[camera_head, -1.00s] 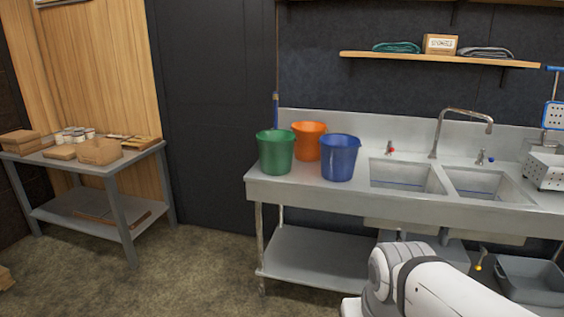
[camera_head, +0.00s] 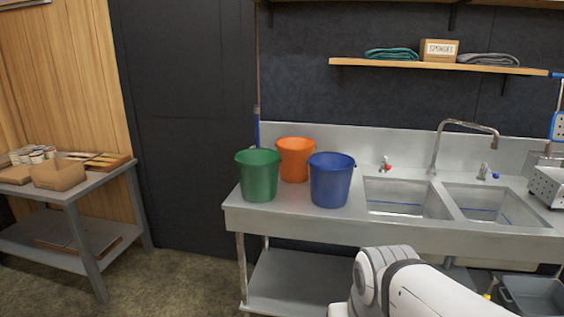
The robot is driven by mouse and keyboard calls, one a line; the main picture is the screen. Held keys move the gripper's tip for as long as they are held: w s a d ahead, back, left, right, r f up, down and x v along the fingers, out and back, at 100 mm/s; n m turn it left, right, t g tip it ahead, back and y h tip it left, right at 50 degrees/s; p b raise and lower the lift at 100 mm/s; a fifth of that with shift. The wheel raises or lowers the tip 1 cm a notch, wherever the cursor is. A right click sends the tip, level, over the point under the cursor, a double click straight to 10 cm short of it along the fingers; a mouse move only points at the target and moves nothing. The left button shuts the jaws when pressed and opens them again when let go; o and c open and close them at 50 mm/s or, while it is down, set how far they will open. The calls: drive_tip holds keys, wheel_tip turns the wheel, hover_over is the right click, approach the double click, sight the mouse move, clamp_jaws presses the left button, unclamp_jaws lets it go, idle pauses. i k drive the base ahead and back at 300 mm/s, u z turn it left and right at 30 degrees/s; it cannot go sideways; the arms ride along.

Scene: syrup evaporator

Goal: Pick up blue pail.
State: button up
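The blue pail (camera_head: 331,182) stands upright on the left part of the steel sink counter (camera_head: 290,212), just left of the first basin. An orange pail (camera_head: 296,161) stands behind it to the left, and a green pail (camera_head: 258,176) stands to its left near the counter's left end. My white arm shows at the bottom right, in front of the counter and below its top. My gripper is not in view.
Two sink basins (camera_head: 405,197) with a tall faucet (camera_head: 465,127) lie to the right of the pails. A wooden shelf (camera_head: 430,66) hangs above. A side table (camera_head: 75,193) with boxes stands at left. Open floor lies between the table and counter.

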sight(330, 174)
drive_tip(key=z, duration=0.35)
drive_tip(key=i, duration=2.05)
drive_tip(key=z, duration=0.2)
